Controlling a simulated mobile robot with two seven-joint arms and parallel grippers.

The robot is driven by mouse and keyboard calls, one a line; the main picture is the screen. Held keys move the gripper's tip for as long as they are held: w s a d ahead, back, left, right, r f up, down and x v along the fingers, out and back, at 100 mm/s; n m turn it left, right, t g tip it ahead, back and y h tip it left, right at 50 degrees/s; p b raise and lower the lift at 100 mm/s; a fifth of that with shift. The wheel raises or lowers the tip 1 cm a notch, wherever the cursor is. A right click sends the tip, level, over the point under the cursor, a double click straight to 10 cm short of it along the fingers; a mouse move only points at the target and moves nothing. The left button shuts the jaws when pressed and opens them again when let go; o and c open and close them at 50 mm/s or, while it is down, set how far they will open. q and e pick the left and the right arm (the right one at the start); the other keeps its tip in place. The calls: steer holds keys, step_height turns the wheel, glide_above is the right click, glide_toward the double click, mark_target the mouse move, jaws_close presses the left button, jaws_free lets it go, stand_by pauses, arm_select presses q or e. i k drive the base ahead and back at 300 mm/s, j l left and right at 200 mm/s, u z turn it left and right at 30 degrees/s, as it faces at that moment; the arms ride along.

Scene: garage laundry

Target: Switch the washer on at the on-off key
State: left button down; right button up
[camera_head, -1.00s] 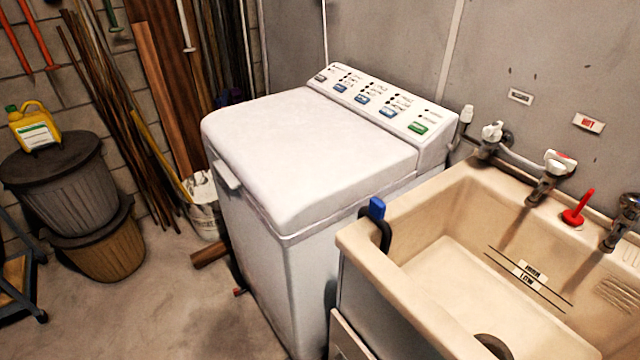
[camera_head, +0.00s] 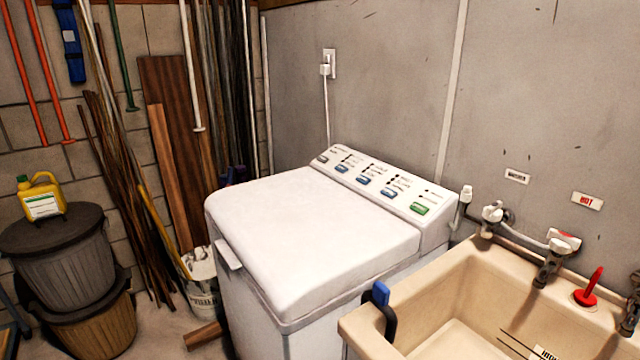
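The white top-loading washer (camera_head: 315,235) stands against the grey wall with its lid shut. Its sloped control panel (camera_head: 385,182) runs along the back edge. The panel carries a grey key (camera_head: 323,159) at the left end, several blue keys (camera_head: 363,180) in the middle and a green key (camera_head: 420,208) at the right end. The key labels are too small to read. Neither of my grippers shows in the view.
A beige sink (camera_head: 440,318) with taps (camera_head: 495,214) and a blue-and-black hook (camera_head: 381,303) on its rim adjoins the washer's right side. Bins (camera_head: 65,270), a white bucket (camera_head: 202,280) and leaning boards (camera_head: 165,130) stand to the left. A corded wall outlet (camera_head: 328,64) is above.

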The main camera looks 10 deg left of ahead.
mark_target(323, 159)
steer(key=z, duration=0.35)
steer(key=j+z, duration=0.4)
steer(key=i+j+z, duration=0.1)
steer(key=j+z, duration=0.15)
steer(key=z, duration=0.15)
steer(key=j+z, duration=0.6)
steer(key=z, duration=0.25)
steer(key=k+j+z, duration=0.1)
steer(key=j, duration=0.35)
steer(key=k+j+z, duration=0.15)
steer(key=k+j, duration=0.15)
steer(key=j, duration=0.15)
steer(key=k+j+z, duration=0.1)
steer(key=k+j, duration=0.15)
steer(key=j, duration=0.2)
steer(key=k+j+z, duration=0.1)
steer(key=j, duration=0.3)
steer(key=k+j, duration=0.6)
steer(key=j, duration=0.25)
